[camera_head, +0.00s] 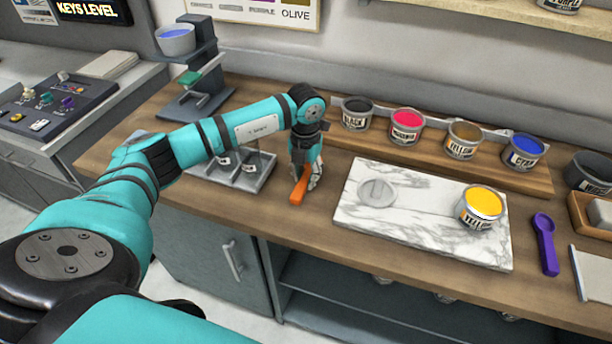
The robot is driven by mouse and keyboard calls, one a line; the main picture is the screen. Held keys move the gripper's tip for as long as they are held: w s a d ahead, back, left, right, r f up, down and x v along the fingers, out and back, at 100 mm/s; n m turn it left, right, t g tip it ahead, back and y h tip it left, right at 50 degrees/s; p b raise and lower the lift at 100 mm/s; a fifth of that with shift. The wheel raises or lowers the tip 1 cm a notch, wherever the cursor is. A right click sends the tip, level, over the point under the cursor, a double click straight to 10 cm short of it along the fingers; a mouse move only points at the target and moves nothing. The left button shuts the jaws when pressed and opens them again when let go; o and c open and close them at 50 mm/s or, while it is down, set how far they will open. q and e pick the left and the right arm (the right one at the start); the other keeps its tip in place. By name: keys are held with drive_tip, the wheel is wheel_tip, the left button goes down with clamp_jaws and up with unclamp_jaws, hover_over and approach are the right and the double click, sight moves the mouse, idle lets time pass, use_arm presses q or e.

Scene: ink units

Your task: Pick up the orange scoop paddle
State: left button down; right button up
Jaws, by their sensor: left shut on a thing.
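The orange scoop paddle (299,190) is at the fingertips of my left gripper (305,178), near the front of the wooden counter. My left gripper points down and is shut on the paddle. The fingers hide part of the paddle. I cannot tell whether the paddle touches the counter or hangs just above it. My right gripper is not in view.
A metal tray (262,184) lies left of the gripper. A marble slab (420,237) with a yellow can (477,217) lies to the right. Several ink cans, including a black one (355,120), stand on a wooden board behind. A purple scoop (546,246) lies right.

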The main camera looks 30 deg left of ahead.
sight(305, 178)
use_arm(q)
drive_tip(key=shift+w+r+b, duration=0.1)
drive_tip(key=shift+r+b, duration=0.2)
drive_tip(key=shift+r, duration=0.25)
wheel_tip(305, 178, up, 2)
drive_tip(key=shift+r+b, duration=0.2)
drive_tip(key=shift+b, duration=0.4)
drive_tip(key=s+b, duration=0.1)
drive_tip(key=s, duration=0.4)
drive_tip(key=s+b, duration=0.1)
drive_tip(key=s, duration=0.4)
drive_tip(key=s+r+b, duration=0.1)
drive_tip(key=s+b, duration=0.1)
drive_tip(key=s, duration=0.3)
drive_tip(key=shift+d+r, duration=0.1)
drive_tip(key=shift+d, duration=0.3)
drive_tip(key=shift+s+d+r, duration=0.1)
drive_tip(key=shift+s+r, duration=0.05)
drive_tip(key=shift+s, duration=0.45)
drive_tip(key=c, duration=1.7)
unclamp_jaws()
clamp_jaws()
